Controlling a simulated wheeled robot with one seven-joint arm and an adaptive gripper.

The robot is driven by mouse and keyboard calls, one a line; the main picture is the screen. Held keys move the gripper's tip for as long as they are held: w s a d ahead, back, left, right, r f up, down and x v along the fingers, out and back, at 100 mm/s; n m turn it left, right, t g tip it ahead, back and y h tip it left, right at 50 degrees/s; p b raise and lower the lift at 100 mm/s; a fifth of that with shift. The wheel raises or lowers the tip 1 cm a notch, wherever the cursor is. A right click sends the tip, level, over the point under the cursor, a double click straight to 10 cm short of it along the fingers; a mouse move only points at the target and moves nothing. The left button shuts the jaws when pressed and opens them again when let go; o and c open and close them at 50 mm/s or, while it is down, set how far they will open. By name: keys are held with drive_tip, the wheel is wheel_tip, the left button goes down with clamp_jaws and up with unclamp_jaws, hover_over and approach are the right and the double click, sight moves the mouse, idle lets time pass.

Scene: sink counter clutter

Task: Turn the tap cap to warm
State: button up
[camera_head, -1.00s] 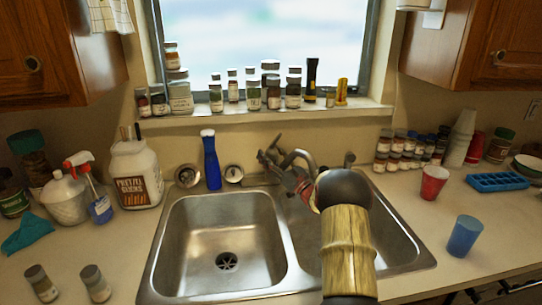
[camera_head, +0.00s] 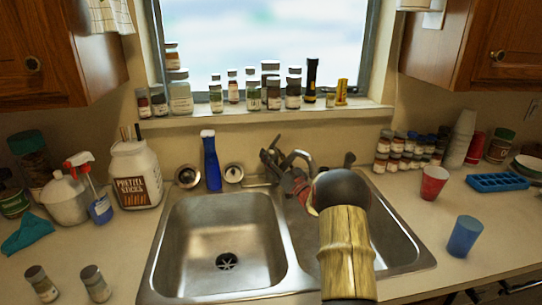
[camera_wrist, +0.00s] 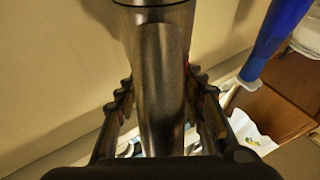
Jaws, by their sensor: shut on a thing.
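The metal tap (camera_head: 272,160) stands behind the double sink, near the divider between the basins. In the wrist view, a smooth grey metal cylinder, the tap cap (camera_wrist: 163,75), runs down the middle between my fingers. My gripper (camera_wrist: 160,95) is shut on it, with one ridged finger on each side. In the head view, my gripper (camera_head: 298,180) is at the tap's right side, partly hidden behind my own arm. The cap's exact angle and any warm mark cannot be made out.
The steel sink (camera_head: 222,225) has two basins. A blue bottle (camera_head: 212,162) stands behind it, left of the tap. A red cup (camera_head: 433,183) and a blue cup (camera_head: 464,236) stand on the right counter. Several jars line the windowsill (camera_head: 260,118).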

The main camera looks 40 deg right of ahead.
drive_tip(key=shift+m+h, duration=0.4)
drive_tip(key=shift+h, duration=0.4)
drive_tip(key=o, duration=1.2)
drive_tip(key=v, duration=1.2)
